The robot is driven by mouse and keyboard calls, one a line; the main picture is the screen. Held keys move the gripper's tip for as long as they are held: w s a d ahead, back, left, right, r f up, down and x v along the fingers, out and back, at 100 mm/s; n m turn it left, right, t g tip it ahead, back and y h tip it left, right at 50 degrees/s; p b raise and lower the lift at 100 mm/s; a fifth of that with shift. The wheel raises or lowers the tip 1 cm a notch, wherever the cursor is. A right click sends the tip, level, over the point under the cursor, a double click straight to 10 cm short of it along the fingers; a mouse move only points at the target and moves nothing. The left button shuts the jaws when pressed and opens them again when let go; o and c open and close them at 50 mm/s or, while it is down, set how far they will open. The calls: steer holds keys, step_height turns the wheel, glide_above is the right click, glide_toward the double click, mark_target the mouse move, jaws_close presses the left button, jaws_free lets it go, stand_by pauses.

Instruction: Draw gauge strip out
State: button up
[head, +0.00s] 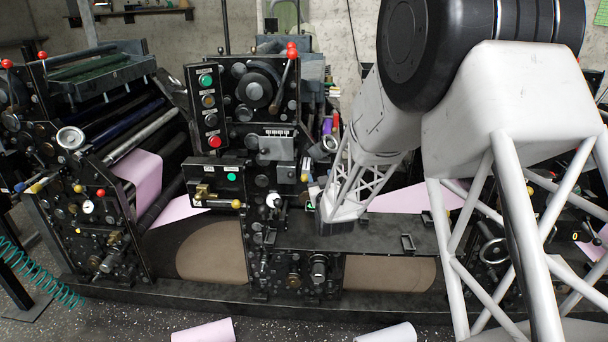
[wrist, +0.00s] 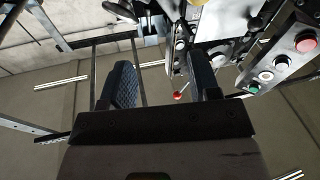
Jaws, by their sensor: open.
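I cannot single out a gauge strip for certain in either view. My gripper (wrist: 160,68) is open in the wrist view. Its two dark fingers stand well apart, the left one showing a blue patterned pad, and nothing is seen held between them. Machine parts and a small red-tipped lever show beyond and between the fingers. In the head view my arm reaches down to the black machine's middle, right of the control column (head: 212,110).
A black press with rollers, knobs and red-balled levers (head: 292,52) fills the scene. Pink web (head: 138,180) runs through it. A flat black shelf (head: 385,233) lies below my arm. A push-button panel (wrist: 282,62) is close at right in the wrist view.

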mark_target(305, 181)
steer(key=a+f+t, duration=0.1)
steer(key=f, duration=0.1)
steer(key=w+a+f+y, duration=0.1)
steer(key=f, duration=0.1)
steer(key=a+f+n+t, duration=0.1)
steer(key=a+f, duration=0.1)
steer(key=shift+w+f+t+y, duration=0.1)
steer(key=shift+w+t+y, duration=0.2)
steer(key=shift+y, duration=0.1)
steer(key=shift+w+a, duration=0.1)
steer(key=shift+x, duration=3.75)
